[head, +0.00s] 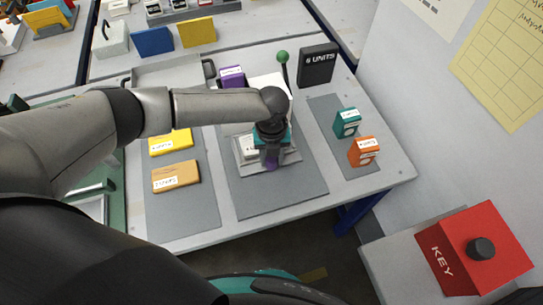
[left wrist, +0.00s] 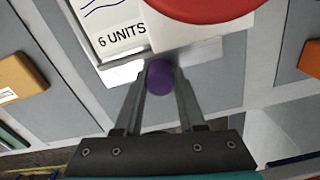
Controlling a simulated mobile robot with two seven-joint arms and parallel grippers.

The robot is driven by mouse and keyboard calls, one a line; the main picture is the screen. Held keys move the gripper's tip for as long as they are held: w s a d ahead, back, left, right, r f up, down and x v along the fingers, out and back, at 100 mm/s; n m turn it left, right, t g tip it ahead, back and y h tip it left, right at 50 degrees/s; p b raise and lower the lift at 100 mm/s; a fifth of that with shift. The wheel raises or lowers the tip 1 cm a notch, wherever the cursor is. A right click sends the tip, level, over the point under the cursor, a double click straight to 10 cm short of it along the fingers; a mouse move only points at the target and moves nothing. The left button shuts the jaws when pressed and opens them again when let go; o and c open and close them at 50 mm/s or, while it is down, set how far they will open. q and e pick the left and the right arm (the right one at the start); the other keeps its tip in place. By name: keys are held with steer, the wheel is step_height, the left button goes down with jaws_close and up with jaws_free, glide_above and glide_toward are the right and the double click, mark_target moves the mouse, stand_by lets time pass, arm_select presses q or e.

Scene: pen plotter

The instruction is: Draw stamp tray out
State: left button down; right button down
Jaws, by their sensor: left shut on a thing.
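My left gripper (head: 270,158) comes down over the stamp tray (head: 289,158) on the grey mat. Its fingers are shut on a purple knob (head: 271,164) at the tray's near side. The left wrist view shows the round purple knob (left wrist: 160,77) between the two fingertips of the gripper (left wrist: 160,85). Just beyond the knob are a white card (left wrist: 122,35) marked "6 UNITS" and a red round part (left wrist: 205,6). My forearm and hand hide much of the tray and the plotter behind it in the head view. My right gripper is not in view.
Yellow (head: 171,141) and orange (head: 176,176) blocks lie left. Teal (head: 347,122) and orange (head: 364,151) boxes stand right. The near part of the grey mat (head: 270,197) is clear.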

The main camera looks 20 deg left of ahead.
arm_select(q)
steer(key=s+d+p, duration=0.1)
steer(key=s+p, duration=0.1)
steer(key=s+d+p, duration=0.2)
steer(key=s, duration=0.1)
steer(key=s+d+p, duration=0.2)
steer(key=s, duration=0.1)
steer(key=shift+s+d+r, duration=0.1)
steer(key=shift+d+r, duration=0.05)
steer(key=shift+d, duration=0.1)
steer(key=shift+s+d, duration=0.2)
steer(key=shift+s, duration=0.05)
steer(key=c, duration=0.5)
jaws_free()
steer(key=shift+r, duration=0.4)
step_height(320, 180, up, 14)
steer(key=p, duration=0.2)
steer(key=shift+r, duration=0.1)
